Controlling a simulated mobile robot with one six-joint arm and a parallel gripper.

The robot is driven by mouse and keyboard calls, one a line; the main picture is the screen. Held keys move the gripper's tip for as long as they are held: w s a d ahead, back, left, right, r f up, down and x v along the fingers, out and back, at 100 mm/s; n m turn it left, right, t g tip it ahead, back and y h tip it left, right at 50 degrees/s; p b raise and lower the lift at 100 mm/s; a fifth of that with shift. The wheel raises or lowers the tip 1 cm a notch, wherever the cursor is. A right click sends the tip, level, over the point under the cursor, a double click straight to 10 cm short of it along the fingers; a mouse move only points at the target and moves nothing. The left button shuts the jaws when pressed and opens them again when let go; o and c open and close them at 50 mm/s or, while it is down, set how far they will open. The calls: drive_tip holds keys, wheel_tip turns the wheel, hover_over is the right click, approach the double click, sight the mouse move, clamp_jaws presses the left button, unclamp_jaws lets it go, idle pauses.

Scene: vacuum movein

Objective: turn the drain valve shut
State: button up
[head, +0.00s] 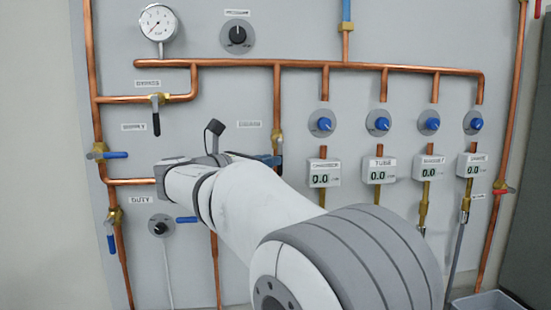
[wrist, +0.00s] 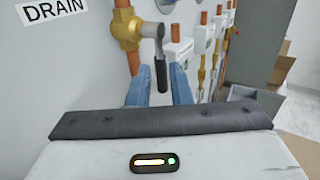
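The drain valve (wrist: 126,30) is a brass body on a vertical copper pipe, beside a "DRAIN" label. Its black lever (wrist: 160,72) points down, roughly along the pipe, in the wrist view. In the head view the brass valve body (head: 277,140) shows left of centre, and my arm hides most of the lever. My gripper (wrist: 161,88) has two blue fingers, one on each side of the lever's lower end. The fingers look apart, with the lever between them; I cannot tell whether either touches it.
A pressure gauge (head: 158,23) and a black knob (head: 238,34) sit above. Another black-lever valve (head: 156,108) and blue-lever valves are at left. Several blue knobs (head: 325,122) and digital displays (head: 324,173) line the right. A grey bin (head: 489,301) stands at lower right.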

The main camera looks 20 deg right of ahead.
drive_tip(key=shift+x, duration=2.15)
drive_tip(key=shift+w, duration=0.1)
drive_tip(key=shift+c, duration=0.4)
clamp_jaws()
